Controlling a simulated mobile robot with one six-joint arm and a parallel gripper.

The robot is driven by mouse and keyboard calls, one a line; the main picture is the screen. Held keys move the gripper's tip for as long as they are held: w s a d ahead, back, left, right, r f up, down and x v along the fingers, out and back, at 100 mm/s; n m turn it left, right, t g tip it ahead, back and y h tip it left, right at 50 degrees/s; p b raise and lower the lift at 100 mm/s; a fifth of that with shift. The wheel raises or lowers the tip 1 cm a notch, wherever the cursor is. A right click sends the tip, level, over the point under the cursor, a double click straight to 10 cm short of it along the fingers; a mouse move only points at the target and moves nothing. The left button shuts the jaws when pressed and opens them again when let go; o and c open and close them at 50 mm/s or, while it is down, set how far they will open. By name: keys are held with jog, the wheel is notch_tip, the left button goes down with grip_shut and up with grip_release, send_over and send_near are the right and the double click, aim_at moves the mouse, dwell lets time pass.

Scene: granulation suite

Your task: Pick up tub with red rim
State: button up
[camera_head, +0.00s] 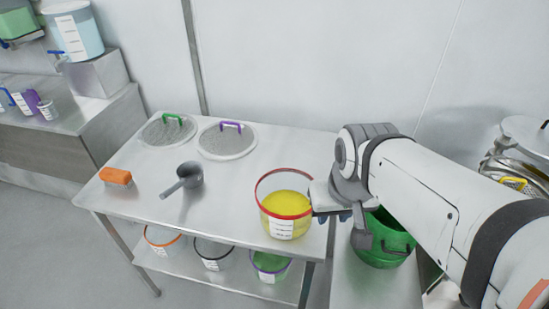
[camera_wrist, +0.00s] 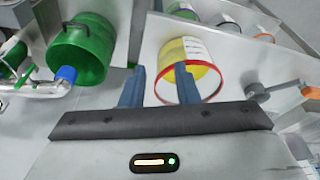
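The tub with the red rim (camera_head: 284,204) stands upright on the steel table, near its front right corner. It is clear, holds yellow material and has a white label on its front. It also shows in the wrist view (camera_wrist: 170,76), turned sideways. My gripper (camera_head: 333,216) is just right of the tub, near rim height. In the wrist view my gripper (camera_wrist: 156,72) has its two blue fingers apart, with nothing clamped visible between them. One finger overlaps the tub's opening and the other lies outside the rim. I cannot tell whether either touches the tub.
A grey scoop (camera_head: 186,179), an orange brush (camera_head: 116,177) and two round lids (camera_head: 226,142) (camera_head: 168,130) lie on the table (camera_head: 236,196). Several tubs sit on its lower shelf. A green bucket (camera_head: 382,240) stands right of the table, below my arm. The table's middle is clear.

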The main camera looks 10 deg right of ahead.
jog(key=shift+d, duration=0.1)
jog(key=m+g+p, duration=0.1)
jog(key=m+g, duration=0.2)
jog(key=m, duration=0.4)
send_over(310, 220)
notch_tip(310, 220, down, 10)
jog(key=shift+w+d+f, duration=0.15)
jog(key=shift+d+f, duration=0.05)
jog(key=shift+f, duration=0.55)
jog(key=shift+w+f+p, duration=0.1)
jog(key=shift+f+p, duration=0.65)
jog(key=shift+f, duration=3)
grip_shut()
